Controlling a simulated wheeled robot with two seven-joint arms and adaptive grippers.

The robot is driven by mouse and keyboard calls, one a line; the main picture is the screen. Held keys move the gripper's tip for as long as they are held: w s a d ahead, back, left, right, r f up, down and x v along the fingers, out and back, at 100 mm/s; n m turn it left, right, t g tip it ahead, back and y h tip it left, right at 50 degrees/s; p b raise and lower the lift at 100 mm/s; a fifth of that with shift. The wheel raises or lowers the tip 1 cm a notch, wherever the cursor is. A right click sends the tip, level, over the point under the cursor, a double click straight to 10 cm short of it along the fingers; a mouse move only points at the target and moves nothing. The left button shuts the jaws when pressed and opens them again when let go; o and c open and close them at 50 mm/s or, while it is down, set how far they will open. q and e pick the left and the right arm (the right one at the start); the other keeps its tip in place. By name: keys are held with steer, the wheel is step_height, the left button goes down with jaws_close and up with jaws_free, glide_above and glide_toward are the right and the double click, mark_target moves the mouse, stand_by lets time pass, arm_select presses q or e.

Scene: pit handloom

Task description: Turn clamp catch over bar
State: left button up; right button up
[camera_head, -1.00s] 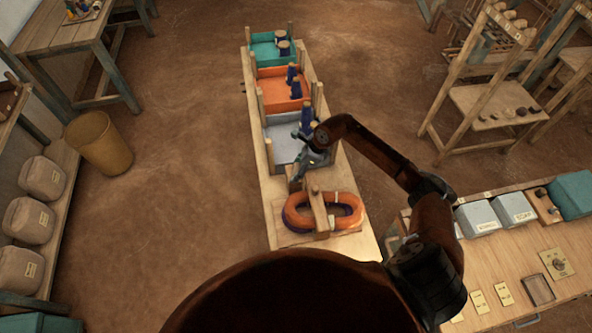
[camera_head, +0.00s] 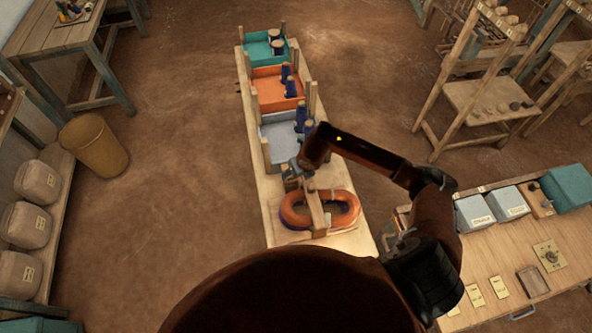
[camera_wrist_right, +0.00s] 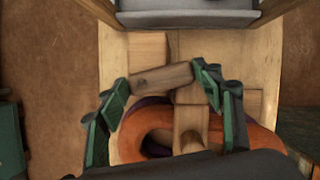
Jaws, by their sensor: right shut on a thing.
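The wooden clamp catch (camera_wrist_right: 160,79) lies crosswise, slightly tilted, between the green finger pads of my right gripper (camera_wrist_right: 164,92) in the wrist view. The gripper is shut on it. The catch's right end is at the far end of the wooden bar (camera_wrist_right: 190,118); I cannot tell whether it lies over the bar. The bar crosses the orange hank (camera_wrist_right: 145,122), which also shows in the head view (camera_head: 345,203). In the head view my right gripper (camera_head: 294,176) is just beyond the bar (camera_head: 315,212) and hides most of the catch. My left gripper is not in view.
A grey tray (camera_head: 271,150) stands just beyond the clamp, with orange (camera_head: 268,88) and teal (camera_head: 258,48) trays farther along the narrow bench (camera_head: 250,120). Blue bobbins stand in them among wooden posts. A side table (camera_head: 500,270) with boxes is at right.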

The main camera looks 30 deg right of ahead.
steer(key=shift+s+a+m+h, duration=0.15)
steer(key=shift+m+h, duration=0.35)
steer(key=shift+m, duration=0.8)
steer(key=shift+s+m+b, duration=0.1)
steer(key=shift+m+b, duration=0.2)
steer(key=o, duration=1.2)
steer(key=shift+c, duration=0.2)
steer(key=v, duration=1.2)
